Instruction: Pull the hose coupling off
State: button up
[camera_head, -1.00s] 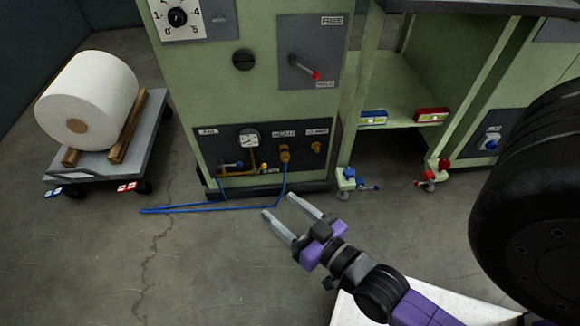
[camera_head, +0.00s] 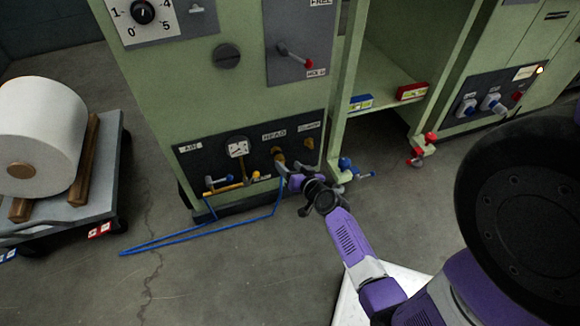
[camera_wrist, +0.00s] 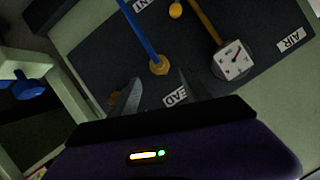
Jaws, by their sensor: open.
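The brass hose coupling (camera_wrist: 159,66) sits on the dark panel under the HEAD label, with the blue hose (camera_wrist: 141,32) running from it. In the head view the coupling (camera_head: 279,158) is partly behind my gripper, and the blue hose (camera_head: 237,224) loops down to the floor. My gripper (camera_wrist: 160,78) is open, with its two fingers pointing at the panel. In the wrist view the coupling appears between the fingertips; I cannot tell whether either finger touches it. My gripper (camera_head: 286,169) is small and partly hidden in the head view.
A pressure gauge (camera_wrist: 233,60) and brass pipe are close beside the coupling. Another brass fitting (camera_head: 309,144) is to its right. The green cabinet's blue-handled clamp (camera_head: 347,166) is near my wrist. A cart (camera_head: 102,180) with a white roll stands left.

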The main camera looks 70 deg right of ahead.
aim_at(283, 163)
jog(key=shift+b+x, duration=0.95)
jog(key=shift+x, duration=2.85)
grip_shut()
jog(key=shift+s+a, duration=0.4)
jog(key=shift+a, duration=0.1)
jog(key=shift+s+a, duration=0.25)
jog(key=shift+s+a, duration=0.2)
jog(key=shift+a, duration=0.05)
jog(key=shift+s+a, duration=0.25)
jog(key=shift+s+a, duration=0.85)
jog(key=shift+a, duration=0.15)
